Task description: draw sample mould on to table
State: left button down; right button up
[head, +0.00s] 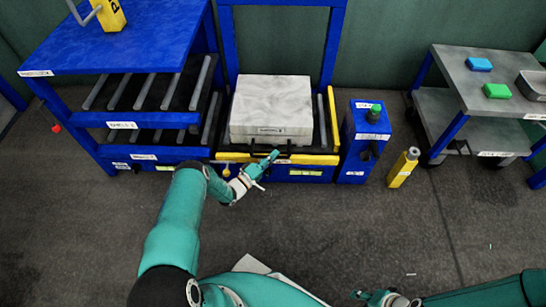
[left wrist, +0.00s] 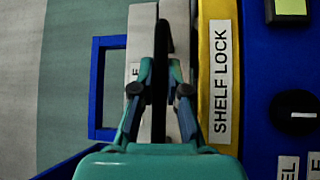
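The sample mould (head: 271,103) is a large pale grey block inside the blue press frame, behind a yellow front bar (head: 310,158). A dark handle runs low along its front face. My left gripper (head: 272,156) is at this handle. In the left wrist view the fingers of my left gripper (left wrist: 160,65) are close on both sides of the black handle (left wrist: 162,75) and appear shut on it. The mould's pale front with part of a label shows behind. My right gripper (head: 378,298) is at the bottom edge, away from the mould; its fingers are too small to read.
A blue unit with dark rollers (head: 146,92) stands left of the press. A blue control box (head: 366,140) and a yellow cylinder (head: 403,167) stand right. A grey-topped trolley (head: 470,70) holds coloured blocks. A SHELF LOCK label (left wrist: 222,75) is beside the handle. Front floor is clear.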

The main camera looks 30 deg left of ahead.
aim_at(282, 157)
pick_arm(q)
jog(key=shift+d+f, duration=0.1)
jog(key=shift+w+d+f+b, duration=0.1)
jog(key=shift+w+d+b, duration=0.25)
jog(key=shift+d, duration=0.2)
jog(key=shift+w+d+b, duration=0.3)
jog(key=shift+d+b, duration=0.05)
jog(key=shift+d, duration=0.15)
jog(key=shift+w+d, duration=0.2)
jog(key=shift+d, duration=0.2)
jog(key=shift+s, duration=0.1)
jog(key=c, duration=1.2)
grip_release()
jog(key=shift+a, duration=0.1)
jog(key=shift+a, duration=0.1)
